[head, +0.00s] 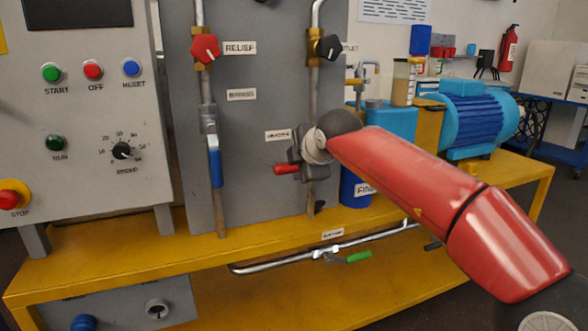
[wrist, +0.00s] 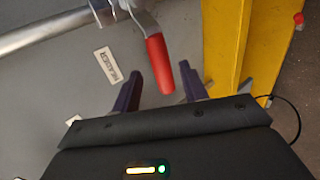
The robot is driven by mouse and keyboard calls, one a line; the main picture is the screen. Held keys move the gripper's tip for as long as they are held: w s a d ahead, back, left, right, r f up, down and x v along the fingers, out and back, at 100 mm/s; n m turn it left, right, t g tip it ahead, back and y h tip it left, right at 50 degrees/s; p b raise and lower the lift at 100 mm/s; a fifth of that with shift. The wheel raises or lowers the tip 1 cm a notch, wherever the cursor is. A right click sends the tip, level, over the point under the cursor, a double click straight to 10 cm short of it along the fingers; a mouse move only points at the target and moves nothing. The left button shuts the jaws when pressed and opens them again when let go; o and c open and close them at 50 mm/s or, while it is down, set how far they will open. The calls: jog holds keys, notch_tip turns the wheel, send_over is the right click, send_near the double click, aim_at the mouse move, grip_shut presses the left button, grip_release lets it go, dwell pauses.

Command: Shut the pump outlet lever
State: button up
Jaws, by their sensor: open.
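In the wrist view a lever with a red grip (wrist: 159,64) and a metal stem hangs from a pipe fitting. My gripper (wrist: 160,74) is open, with one dark finger on each side of the red grip; contact cannot be told. The red grip also shows in the head view (head: 287,169), sticking out left of my wrist, which hides its valve. The label beside it (head: 278,135) is hard to read. Higher up, a black knob (head: 330,47) stands by a partly hidden label (head: 349,48) ending in "TLET". Which handle is the pump outlet lever cannot be read for certain.
A blue lever (head: 214,163) hangs on the pipe to the left, below a red relief knob (head: 205,48). A green lever (head: 357,257) sits on the low pipe. The yellow bench (head: 120,260) runs below; a blue motor (head: 478,120) stands right. A yellow post (wrist: 225,40) is close right in the wrist view.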

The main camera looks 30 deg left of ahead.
jog(key=shift+v, duration=1.7)
